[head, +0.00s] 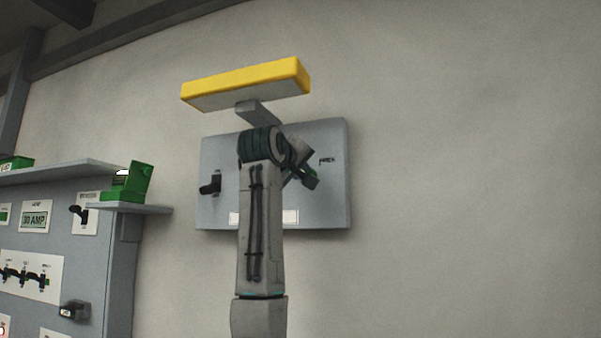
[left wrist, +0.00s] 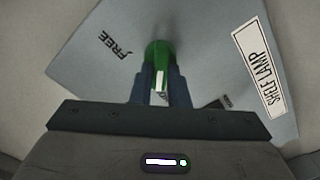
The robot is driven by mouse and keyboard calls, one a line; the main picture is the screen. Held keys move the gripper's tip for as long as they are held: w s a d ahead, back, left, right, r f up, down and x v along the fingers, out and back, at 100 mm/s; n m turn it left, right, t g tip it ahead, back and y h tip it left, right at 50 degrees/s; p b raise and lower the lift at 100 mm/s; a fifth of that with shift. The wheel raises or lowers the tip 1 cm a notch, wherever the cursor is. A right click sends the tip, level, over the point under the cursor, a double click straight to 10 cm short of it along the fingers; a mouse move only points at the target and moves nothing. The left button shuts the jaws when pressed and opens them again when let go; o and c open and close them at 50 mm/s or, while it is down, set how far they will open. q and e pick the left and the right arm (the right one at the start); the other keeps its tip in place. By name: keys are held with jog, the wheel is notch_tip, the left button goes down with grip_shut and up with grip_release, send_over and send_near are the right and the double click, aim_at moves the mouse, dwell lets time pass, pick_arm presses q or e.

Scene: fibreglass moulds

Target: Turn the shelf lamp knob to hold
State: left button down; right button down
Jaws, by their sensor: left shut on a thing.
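The shelf lamp panel (head: 335,200) is a grey plate on the wall. In the left wrist view the panel (left wrist: 215,45) carries a "SHELF LAMP" label (left wrist: 265,68) and the word "FREE" (left wrist: 120,44). A green knob (left wrist: 158,53) with a white mark stands out from it between my fingers. My left gripper (head: 311,180) is at the right half of the panel in the head view and is shut on the knob, as the left wrist view (left wrist: 161,82) shows. A second marking right of the fingers is mostly hidden. My right gripper is not in view.
A yellow-topped lamp or bar (head: 247,84) sticks out above the panel. A black knob (head: 210,185) is on the panel's left side. Further left are a shelf (head: 60,172), a green box (head: 128,183) and a switch board (head: 105,265). The wall to the right is bare.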

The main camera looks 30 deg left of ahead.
pick_arm(q)
jog(key=c, duration=1.4)
grip_release()
jog(key=shift+s, duration=0.1)
jog(key=b+v, duration=0.5)
jog(key=v, duration=0.5)
jog(key=shift+s, duration=0.3)
jog(key=shift+d, duration=0.1)
